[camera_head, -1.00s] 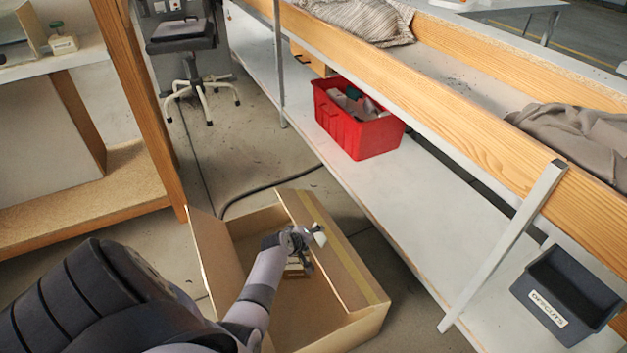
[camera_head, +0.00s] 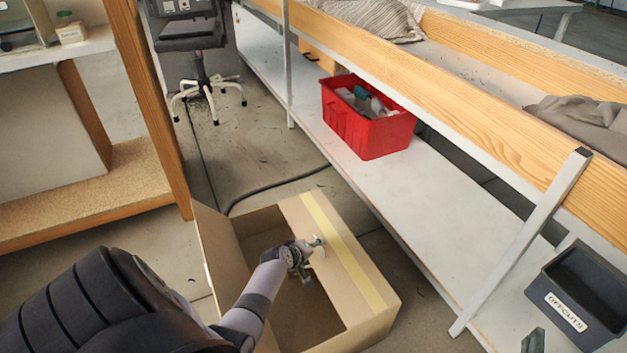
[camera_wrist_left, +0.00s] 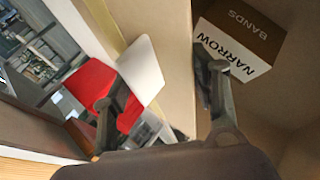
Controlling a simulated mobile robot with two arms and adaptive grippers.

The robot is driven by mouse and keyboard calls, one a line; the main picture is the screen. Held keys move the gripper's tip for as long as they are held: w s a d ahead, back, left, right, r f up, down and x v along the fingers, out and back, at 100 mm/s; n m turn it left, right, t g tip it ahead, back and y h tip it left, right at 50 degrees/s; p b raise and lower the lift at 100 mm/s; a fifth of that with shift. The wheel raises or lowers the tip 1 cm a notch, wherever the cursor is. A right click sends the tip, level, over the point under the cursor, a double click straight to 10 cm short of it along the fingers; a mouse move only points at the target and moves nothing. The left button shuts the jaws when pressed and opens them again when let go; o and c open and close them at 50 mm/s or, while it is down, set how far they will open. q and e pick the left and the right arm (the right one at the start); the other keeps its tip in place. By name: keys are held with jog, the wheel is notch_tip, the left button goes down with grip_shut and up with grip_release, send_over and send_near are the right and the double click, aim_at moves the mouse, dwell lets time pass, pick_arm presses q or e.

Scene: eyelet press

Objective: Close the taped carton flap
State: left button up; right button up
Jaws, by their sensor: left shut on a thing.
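The open carton (camera_head: 372,329) stands on the floor. Its right flap (camera_head: 371,282), with a yellow tape strip (camera_head: 345,250), slopes over the right part of the opening. The left flap (camera_head: 220,252) stands upright. My left gripper (camera_head: 312,250) is shut on the right flap's free edge. In the left wrist view the flap (camera_wrist_left: 172,50) passes between the two fingers (camera_wrist_left: 165,105). A white tab-like piece (camera_wrist_left: 142,66) shows by the left finger. A dark tip (camera_head: 533,341) at the bottom edge may be my right gripper; its jaws are not visible.
Inside the carton is a brown-and-white box marked NARROW BANDS (camera_wrist_left: 236,42). A red bin (camera_head: 368,125) sits on the bench's low white shelf (camera_head: 440,215). A grey OFFCUTS bin (camera_head: 578,296) is at right. A cable (camera_head: 275,184) lies behind the carton.

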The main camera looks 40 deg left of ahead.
pick_arm(q)
jog(key=shift+s+d+f, duration=0.15)
jog(key=shift+s+f, duration=0.2)
jog(key=shift+f, duration=0.2)
pick_arm(e)
jog(key=shift+a+r+t, duration=0.1)
jog(key=shift+r+t, duration=0.2)
jog(key=shift+r, duration=0.35)
pick_arm(q)
jog(key=o, duration=1.2)
pick_arm(e)
jog(key=shift+f, duration=0.1)
pick_arm(q)
jog(key=v, duration=1.2)
jog(key=shift+w+r, duration=0.2)
jog(key=shift+r, duration=0.05)
